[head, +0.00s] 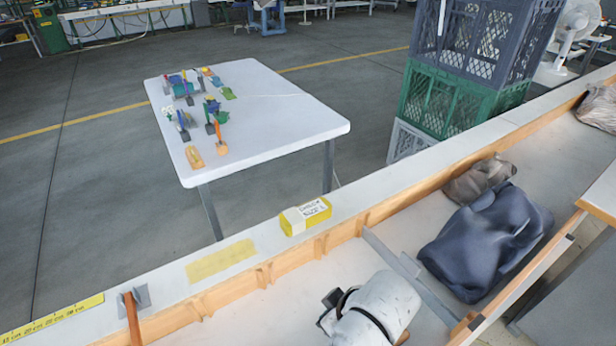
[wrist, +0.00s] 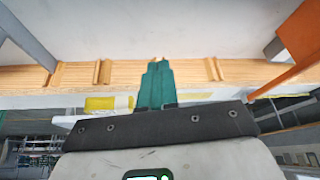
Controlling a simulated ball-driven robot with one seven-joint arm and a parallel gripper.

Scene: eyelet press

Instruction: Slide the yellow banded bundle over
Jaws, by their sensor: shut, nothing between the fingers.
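The yellow bundle (head: 292,222) lies on the pale ledge of the bench in the head view, with a white printed band around it. A flat yellow patch (head: 220,260) is on the same ledge to its left, with a clear gap between them. In the wrist view the bundle (wrist: 106,103) appears left of my gripper and the patch (wrist: 193,97) to the right. My gripper (wrist: 156,66) has green fingers, shut and empty, in front of the wooden edge. The fingers look apart from the bundle. I cannot make out the fingers in the head view.
A wooden-edged trough runs beside the ledge, holding a dark blue bag (head: 485,240). An orange-handled tool (head: 132,318) stands at the left, near a yellow ruler strip (head: 50,318). A white table (head: 270,120) and stacked crates (head: 440,100) stand behind.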

